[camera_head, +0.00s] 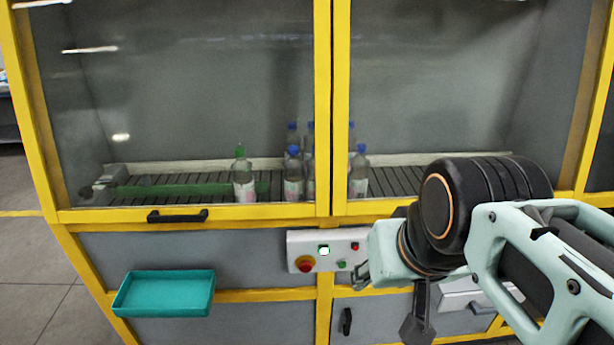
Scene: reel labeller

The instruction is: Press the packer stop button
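A grey-white control panel (330,238) is on the front of the yellow-framed machine, below the windows. It carries a large red mushroom button (305,264) on a yellow base, a bright white-green button (323,251), a small red button (355,246) and a small green button (341,264). No labels are readable, so I cannot tell which is the packer stop button. My gripper (388,292) shows only in part, at the lower right of the panel. My wrist hides the panel's right end. I cannot see contact with any button, nor whether the gripper is open or shut.
Several bottles (244,178) stand on a conveyor (220,188) behind the windows. A teal tray (165,293) juts out at the lower left. A black handle (177,216) is on the frame above it, and another handle (347,321) is below the panel.

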